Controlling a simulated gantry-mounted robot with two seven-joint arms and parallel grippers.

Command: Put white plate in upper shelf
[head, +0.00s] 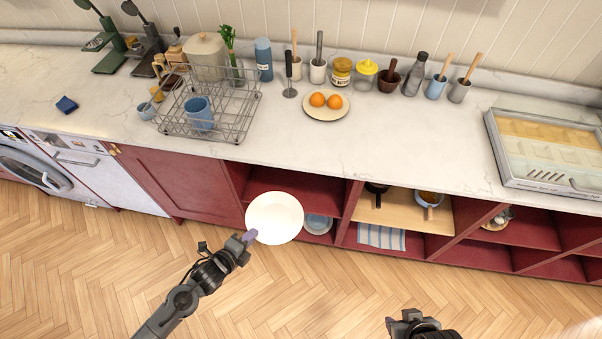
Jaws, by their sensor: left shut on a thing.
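A round white plate (275,218) is in the head view, in front of the open red cabinet. My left gripper (249,237) is shut on the plate's lower left rim. The plate appears tilted, with its face toward the camera, and covers part of the shelves behind it. The upper shelf (318,195) of this cabinet shows above and right of the plate and looks bare where visible. Below it, bluish dishes (318,223) sit in the lower compartment. My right gripper (412,318) is at the bottom edge, away from the cabinet; its fingers are not clear.
The white counter (330,130) overhangs the shelves. The shelf to the right holds pans (376,190). The wooden floor (300,300) in front is clear.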

